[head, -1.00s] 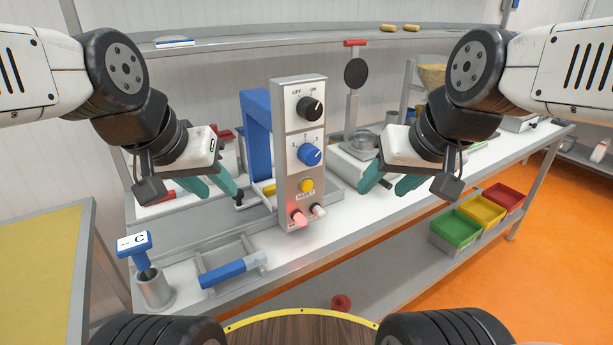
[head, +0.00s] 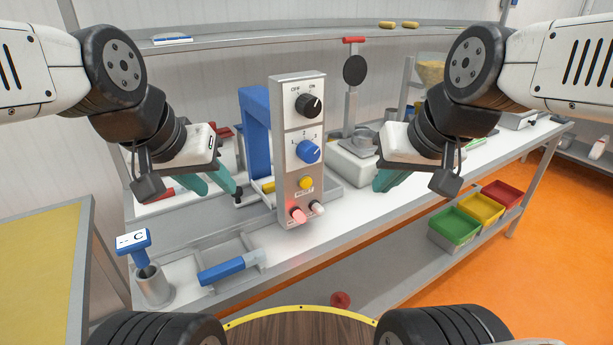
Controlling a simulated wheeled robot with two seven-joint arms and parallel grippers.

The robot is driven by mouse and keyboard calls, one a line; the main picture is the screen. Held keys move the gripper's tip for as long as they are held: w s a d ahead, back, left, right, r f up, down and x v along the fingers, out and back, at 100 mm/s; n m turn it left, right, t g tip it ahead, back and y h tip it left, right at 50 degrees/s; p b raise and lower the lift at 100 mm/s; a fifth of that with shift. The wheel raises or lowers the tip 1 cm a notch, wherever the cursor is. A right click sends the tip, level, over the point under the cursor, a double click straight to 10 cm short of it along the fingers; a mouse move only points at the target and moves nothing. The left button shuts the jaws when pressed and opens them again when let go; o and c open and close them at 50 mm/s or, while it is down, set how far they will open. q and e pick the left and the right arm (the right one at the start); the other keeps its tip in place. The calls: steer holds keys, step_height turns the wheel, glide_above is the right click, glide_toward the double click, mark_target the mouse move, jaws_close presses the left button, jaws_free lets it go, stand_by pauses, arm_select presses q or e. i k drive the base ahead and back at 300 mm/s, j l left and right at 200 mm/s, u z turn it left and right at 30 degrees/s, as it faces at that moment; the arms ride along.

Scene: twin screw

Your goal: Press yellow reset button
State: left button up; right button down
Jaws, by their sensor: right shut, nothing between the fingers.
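The yellow reset button (head: 306,183) sits on the front of an upright grey control panel (head: 289,150), under a blue selector knob (head: 308,152) and a black OFF/ON knob (head: 308,106). A lit red lamp (head: 298,215) and a whitish lamp (head: 318,208) are below it. My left gripper (head: 209,184) is left of the panel with its teal fingers apart and nothing between them. My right gripper (head: 384,181) is right of the panel, its teal fingers together and empty. Neither gripper touches the button.
A blue-handled tool (head: 222,271) lies on the bench front. A cup (head: 153,287) with a blue tool marked C (head: 134,241) stands at the left. Green (head: 454,227), yellow (head: 479,208) and red (head: 503,194) bins are on the lower shelf. The space before the panel is clear.

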mark_target(305, 181)
steer(key=z, duration=0.5)
steer(key=k+j+z, duration=0.2)
steer(key=j+z, duration=0.25)
steer(key=k+j+z, duration=0.1)
steer(key=k+z, duration=0.2)
steer(key=z, duration=0.2)
steer(key=k+j+z, duration=0.1)
steer(key=k, duration=0.3)
steer(key=k+j+z, duration=0.1)
steer(key=k+j, duration=0.2)
steer(key=k, duration=0.1)
